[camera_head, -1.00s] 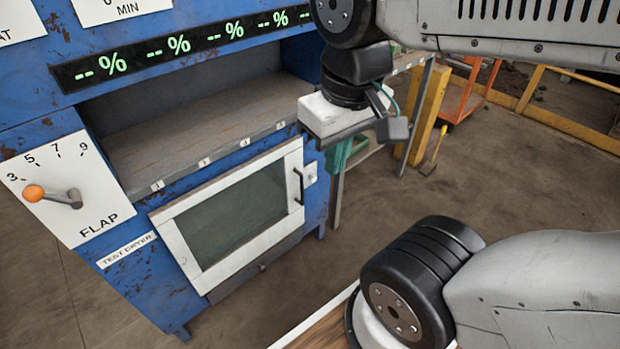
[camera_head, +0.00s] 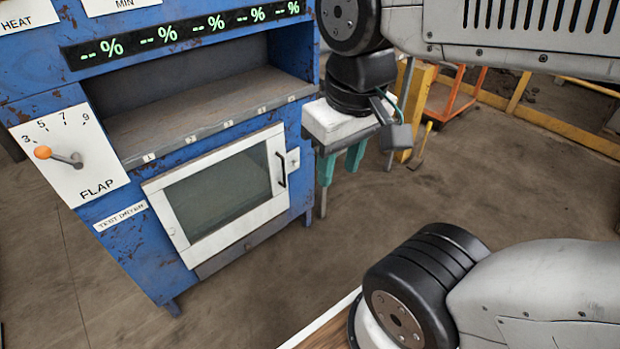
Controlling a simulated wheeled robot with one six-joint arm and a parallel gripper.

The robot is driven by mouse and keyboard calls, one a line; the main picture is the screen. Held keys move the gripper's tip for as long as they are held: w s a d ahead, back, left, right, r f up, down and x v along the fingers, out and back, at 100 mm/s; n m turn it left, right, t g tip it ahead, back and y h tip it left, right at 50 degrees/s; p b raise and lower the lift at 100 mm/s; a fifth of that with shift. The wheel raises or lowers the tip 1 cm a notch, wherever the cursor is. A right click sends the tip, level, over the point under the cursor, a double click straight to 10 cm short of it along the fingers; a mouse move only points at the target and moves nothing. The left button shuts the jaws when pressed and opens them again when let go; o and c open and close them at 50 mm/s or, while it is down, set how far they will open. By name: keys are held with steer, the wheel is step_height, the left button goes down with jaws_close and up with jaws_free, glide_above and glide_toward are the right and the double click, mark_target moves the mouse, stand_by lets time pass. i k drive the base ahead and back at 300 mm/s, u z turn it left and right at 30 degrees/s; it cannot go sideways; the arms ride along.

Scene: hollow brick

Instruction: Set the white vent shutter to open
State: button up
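A blue dryer cabinet (camera_head: 150,255) labelled TEST DRYER stands at the left. Its front has a white-framed door (camera_head: 188,240) with a dark glass pane and a black handle (camera_head: 281,170); it looks shut. A white FLAP panel (camera_head: 95,180) at its left carries numbers and a lever with an orange knob (camera_head: 43,152), pointing left near the 3. No part is labelled as a vent shutter, and I cannot tell which part it is. My gripper (camera_head: 341,175) hangs right of the cabinet, teal fingers down, apart and apparently empty. It touches nothing that I can see.
An open bay with a grey numbered ledge (camera_head: 205,127) lies above the door, under a green percent display (camera_head: 185,34). An orange cart (camera_head: 450,100) and yellow rails (camera_head: 560,130) stand behind at the right. The floor (camera_head: 480,190) before them is clear.

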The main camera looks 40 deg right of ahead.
mark_target(293, 163)
steer(key=u, duration=0.55)
steer(key=i, duration=1)
steer(key=z, duration=0.55)
